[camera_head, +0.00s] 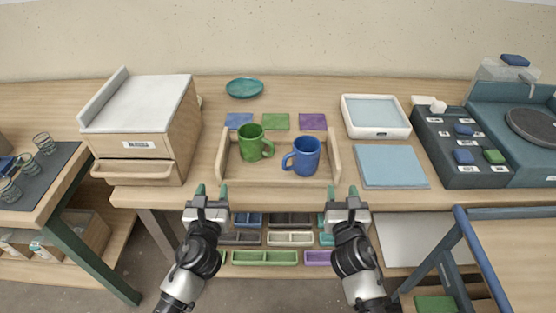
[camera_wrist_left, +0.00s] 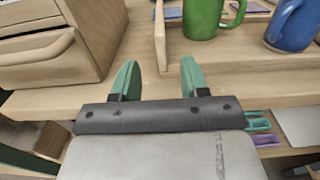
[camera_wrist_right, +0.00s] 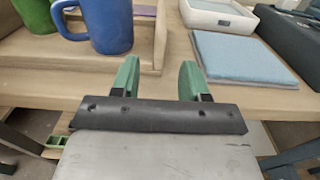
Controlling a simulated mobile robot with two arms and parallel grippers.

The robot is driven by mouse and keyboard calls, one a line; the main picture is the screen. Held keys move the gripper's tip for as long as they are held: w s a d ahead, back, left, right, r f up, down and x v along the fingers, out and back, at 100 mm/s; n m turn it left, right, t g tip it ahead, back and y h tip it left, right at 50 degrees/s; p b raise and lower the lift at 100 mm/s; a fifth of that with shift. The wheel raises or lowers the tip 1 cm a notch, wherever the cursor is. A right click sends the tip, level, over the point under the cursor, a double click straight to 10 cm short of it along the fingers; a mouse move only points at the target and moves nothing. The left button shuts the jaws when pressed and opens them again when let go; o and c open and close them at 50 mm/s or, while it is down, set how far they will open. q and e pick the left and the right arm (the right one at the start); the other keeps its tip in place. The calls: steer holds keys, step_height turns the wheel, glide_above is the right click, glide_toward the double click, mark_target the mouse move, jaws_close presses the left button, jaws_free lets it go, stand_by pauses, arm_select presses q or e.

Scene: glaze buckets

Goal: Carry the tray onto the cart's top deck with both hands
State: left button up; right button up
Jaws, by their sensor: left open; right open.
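A wooden tray (camera_head: 270,182) with raised side walls stands on the bench. A green mug (camera_head: 250,143) and a blue mug (camera_head: 303,157) stand upright in it. My left gripper (camera_head: 210,192) is open and empty, just in front of the tray's left wall; in the left wrist view that wall (camera_wrist_left: 160,35) lies between and beyond the fingertips. My right gripper (camera_head: 342,193) is open and empty, in front of the tray's right wall, which shows in the right wrist view (camera_wrist_right: 160,38). The cart (camera_head: 515,235) is at the lower right, only partly in view.
A wooden drawer cabinet (camera_head: 145,125) stands left of the tray. A blue square pad (camera_head: 391,166) and a white framed box (camera_head: 376,117) are to its right. Blue, green and purple tiles (camera_head: 312,121) lie behind it. Small bins (camera_head: 265,257) sit on a shelf below the bench.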

mark_target(219, 161)
arm_select(q)
steer(key=w, duration=1)
steer(key=shift+w, duration=0.1)
arm_select(e)
steer(key=w, duration=1)
steer(key=shift+w, duration=0.1)
arm_select(q)
jaws_close()
arm_select(e)
steer(key=shift+d, duration=0.1)
jaws_close()
arm_select(q)
steer(key=shift+r, duration=0.15)
arm_select(e)
steer(key=shift+r, duration=0.15)
